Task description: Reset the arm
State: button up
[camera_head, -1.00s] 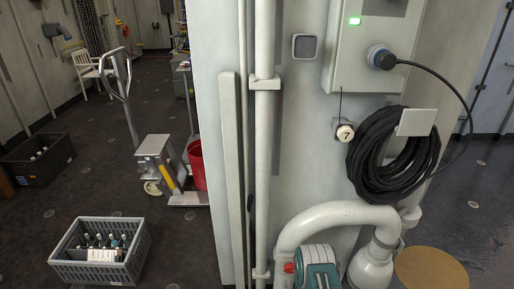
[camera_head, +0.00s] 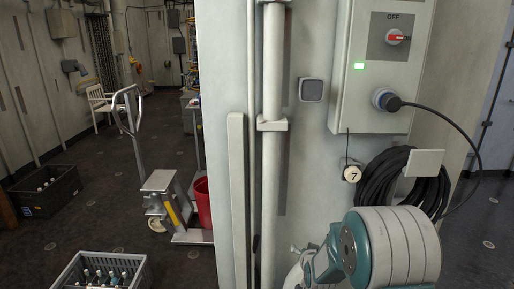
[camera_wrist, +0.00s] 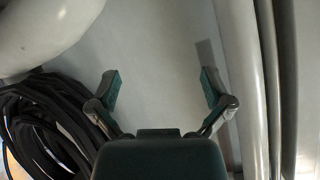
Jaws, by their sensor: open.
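My gripper (camera_wrist: 160,90) shows in the wrist view with its two fingers spread wide apart and nothing between them. Behind the fingers is a plain pale wall panel (camera_wrist: 155,45). In the head view, my arm's grey and teal links are folded at the lower right, in front of the wall. My fingertips cannot be made out in the head view.
A vertical pipe (camera_head: 271,190) runs left of the arm. Open floor (camera_head: 110,215) with crates lies further left.

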jog(key=s+r+n+g, duration=0.1)
jog(key=s+r+g, duration=0.1)
jog(key=s+r, duration=0.65)
jog(key=s+r+n+g, duration=0.1)
jog(key=s+r, duration=0.3)
jog(key=s, duration=0.5)
jog(key=s+r+g, duration=0.2)
jog(key=s+r, duration=0.1)
jog(key=s, duration=0.7)
jog(key=s+r+n+g, duration=0.1)
jog(key=s+r, duration=0.3)
jog(key=s, duration=0.5)
jog(key=shift+s+r+n+g, duration=0.3)
jog(key=shift+r, duration=0.05)
